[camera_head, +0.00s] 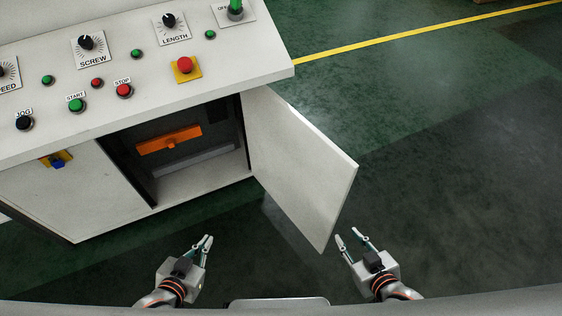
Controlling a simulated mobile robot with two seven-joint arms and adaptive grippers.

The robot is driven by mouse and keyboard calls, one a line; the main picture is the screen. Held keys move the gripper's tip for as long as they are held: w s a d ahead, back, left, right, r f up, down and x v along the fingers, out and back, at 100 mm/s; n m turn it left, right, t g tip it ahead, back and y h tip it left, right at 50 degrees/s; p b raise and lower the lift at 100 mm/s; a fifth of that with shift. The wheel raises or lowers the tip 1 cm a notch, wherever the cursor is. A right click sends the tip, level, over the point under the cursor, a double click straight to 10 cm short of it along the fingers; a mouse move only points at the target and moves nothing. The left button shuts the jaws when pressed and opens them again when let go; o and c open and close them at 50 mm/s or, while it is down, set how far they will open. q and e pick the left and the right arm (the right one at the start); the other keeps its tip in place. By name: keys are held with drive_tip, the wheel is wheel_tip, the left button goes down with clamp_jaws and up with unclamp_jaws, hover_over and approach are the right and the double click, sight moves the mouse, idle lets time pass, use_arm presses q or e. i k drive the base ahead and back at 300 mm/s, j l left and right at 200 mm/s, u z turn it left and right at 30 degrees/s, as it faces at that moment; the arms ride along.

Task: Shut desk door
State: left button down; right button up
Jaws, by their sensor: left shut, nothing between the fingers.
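The desk door (300,170) is a white panel standing open. It is hinged at the right side of the cabinet opening in the white control desk (75,195) and swings out toward me and to the right. My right gripper (348,234) is open and empty, just right of the door's lower free corner; I cannot tell whether it touches. My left gripper (202,240) is shut and empty, in front of the cabinet opening and left of the door.
Inside the opening are an orange part (169,140) and a grey ledge. The desk top carries knobs and buttons, including a red button on a yellow plate (186,68). The dark green floor (460,170) to the right is clear, with a yellow line (420,32) behind.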

sight(310, 177)
drive_tip(key=l+u, duration=0.35)
drive_tip(key=l, duration=0.25)
drive_tip(key=l+u, duration=0.4)
drive_tip(key=l, duration=0.25)
drive_tip(key=l+u, duration=0.35)
drive_tip(key=l, duration=0.25)
drive_tip(key=l+u, duration=0.35)
drive_tip(key=k+l+u, duration=0.15)
drive_tip(key=l+u, duration=0.25)
drive_tip(key=i+l, duration=0.1)
drive_tip(key=l, duration=0.35)
drive_tip(key=i+l, duration=0.1)
drive_tip(key=l, duration=0.35)
drive_tip(key=l+u, duration=0.2)
drive_tip(key=u, duration=0.2)
drive_tip(key=k+l+u, duration=0.2)
drive_tip(key=u, duration=0.2)
drive_tip(key=k+u, duration=0.4)
drive_tip(key=k+z, duration=0.15)
drive_tip(key=z, duration=0.25)
drive_tip(key=k+z, duration=0.15)
drive_tip(key=z, duration=0.2)
drive_tip(key=k+z, duration=0.1)
drive_tip(key=z, duration=0.3)
drive_tip(key=k+l+z, duration=0.1)
drive_tip(key=z, duration=0.25)
drive_tip(key=l, duration=0.1)
